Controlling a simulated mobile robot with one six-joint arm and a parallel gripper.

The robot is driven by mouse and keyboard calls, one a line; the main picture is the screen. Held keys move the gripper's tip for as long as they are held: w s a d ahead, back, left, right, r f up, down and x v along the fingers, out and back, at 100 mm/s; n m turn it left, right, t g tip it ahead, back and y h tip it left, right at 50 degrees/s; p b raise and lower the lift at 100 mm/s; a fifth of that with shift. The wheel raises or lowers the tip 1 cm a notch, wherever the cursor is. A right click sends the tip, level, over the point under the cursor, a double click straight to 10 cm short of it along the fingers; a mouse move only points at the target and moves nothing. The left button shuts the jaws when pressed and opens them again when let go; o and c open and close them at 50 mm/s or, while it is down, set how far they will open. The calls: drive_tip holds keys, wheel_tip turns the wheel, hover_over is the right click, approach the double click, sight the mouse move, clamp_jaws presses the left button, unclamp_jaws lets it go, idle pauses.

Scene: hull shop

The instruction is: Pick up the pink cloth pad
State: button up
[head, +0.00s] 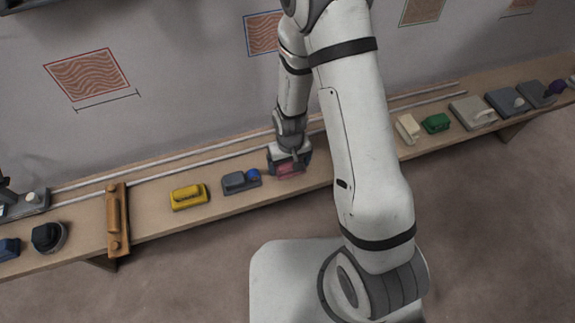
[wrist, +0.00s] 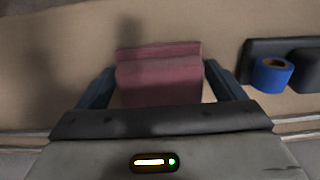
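The pink cloth pad (wrist: 160,82) lies on the wooden bench in the wrist view, a dusty-pink block with a raised step. My gripper (wrist: 160,66) is over it, with one dark finger on its left side and one on its right. The fingers are spread, and a thin gap seems to show between each finger and the pad. In the head view my gripper (head: 289,158) is low over the bench, and the pad (head: 291,172) shows partly beneath it. The gripper body hides the pad's near part in the wrist view.
A dark grey tool with a blue roll (wrist: 272,74) lies close to the right in the wrist view. On the bench (head: 150,205) are a yellow block (head: 188,196), an orange-brown tool (head: 117,218) and a green block (head: 435,123). Rails run along the wall side.

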drive_tip(key=c, duration=0.7)
wheel_tip(320, 180, up, 10)
drive_tip(key=shift+r+p, duration=0.1)
drive_tip(key=shift+p, duration=0.45)
drive_tip(key=shift+c, duration=0.2)
